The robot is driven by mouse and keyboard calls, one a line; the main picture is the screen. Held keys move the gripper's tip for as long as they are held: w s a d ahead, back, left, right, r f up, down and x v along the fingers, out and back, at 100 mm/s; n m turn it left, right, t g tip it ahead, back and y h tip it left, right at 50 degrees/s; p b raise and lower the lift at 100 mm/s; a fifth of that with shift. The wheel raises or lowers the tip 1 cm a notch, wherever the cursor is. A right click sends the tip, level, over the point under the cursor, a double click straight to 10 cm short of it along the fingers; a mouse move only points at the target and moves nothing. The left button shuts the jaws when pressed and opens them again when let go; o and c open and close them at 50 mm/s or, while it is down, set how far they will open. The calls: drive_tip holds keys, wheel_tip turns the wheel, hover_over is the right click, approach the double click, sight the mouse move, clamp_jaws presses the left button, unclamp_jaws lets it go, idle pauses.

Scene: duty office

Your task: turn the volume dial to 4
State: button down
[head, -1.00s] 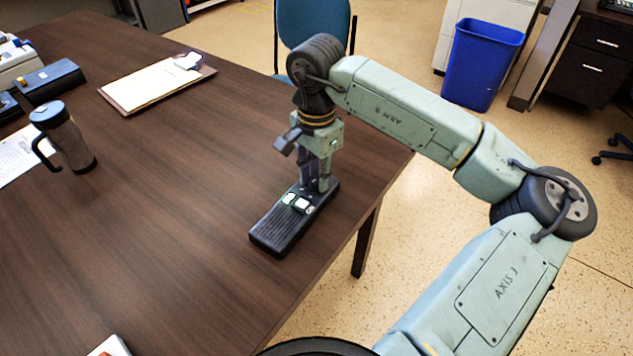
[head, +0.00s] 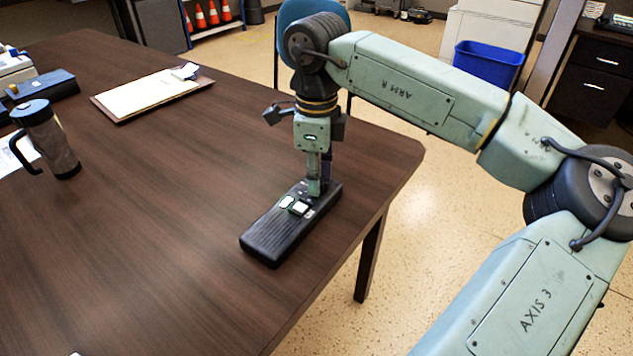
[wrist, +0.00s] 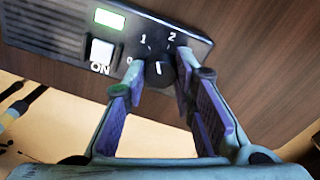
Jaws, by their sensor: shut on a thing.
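The black radio-like device (head: 275,240) lies on the brown table near its right edge. In the wrist view its panel (wrist: 45,22) shows a round black volume dial (wrist: 157,73) with the printed marks 0, 1 and 2 around it. Any higher marks are hidden behind the right finger. A short white line on the dial points roughly between 1 and 2; its exact reading is hard to tell. My gripper (wrist: 158,68) has one finger on each side of the dial and is shut on it. In the head view my gripper (head: 319,190) points down at the device's far end.
A white ON switch (wrist: 101,54) and a lit green display (wrist: 109,19) sit beside the dial. The table around the device is clear.

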drive_tip(key=m+b, duration=0.2)
drive_tip(key=m, duration=0.4)
drive_tip(key=shift+m, duration=0.3)
drive_tip(key=m+b, duration=0.2)
drive_tip(key=m, duration=0.4)
drive_tip(key=m+b, duration=0.1)
drive_tip(key=m, duration=0.5)
drive_tip(key=shift+m, duration=0.4)
drive_tip(key=m, duration=0.6)
drive_tip(key=shift+m, duration=0.3)
drive_tip(key=c, duration=1.3)
unclamp_jaws()
